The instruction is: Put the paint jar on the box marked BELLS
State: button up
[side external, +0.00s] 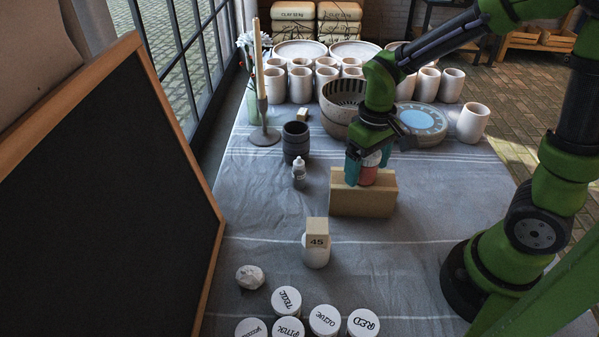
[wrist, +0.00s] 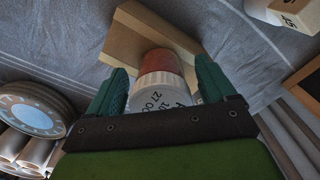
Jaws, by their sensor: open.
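The paint jar (side external: 368,175) has a red band and a white lid with dark print. In the wrist view the jar (wrist: 160,66) is between my fingers, lid toward the camera. It appears to rest on the plain tan box (side external: 362,203), which also shows in the wrist view (wrist: 127,42). No BELLS marking is readable on the faces I see. My gripper (side external: 369,163) is right over the box, its teal fingers open on either side of the jar. The jar's base contact is partly hidden.
A white cup with a block marked 45 (side external: 317,241) stands in front of the box. A dark cup (side external: 295,140) and a small bottle (side external: 299,174) are to the left. Bowls (side external: 342,103) and plates (side external: 423,122) stand behind. Several lidded jars (side external: 325,319) line the front edge.

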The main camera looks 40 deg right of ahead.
jog(key=shift+r, duration=0.1)
notch_tip(320, 180, up, 12)
jog(key=shift+f, duration=0.1)
jog(key=shift+s+r, duration=0.2)
jog(key=shift+r, duration=0.1)
jog(key=s+a+r+m+t+y, duration=0.2)
jog(key=s+m+t, duration=0.1)
jog(key=s+t, duration=0.3)
jog(key=shift+t, duration=0.6)
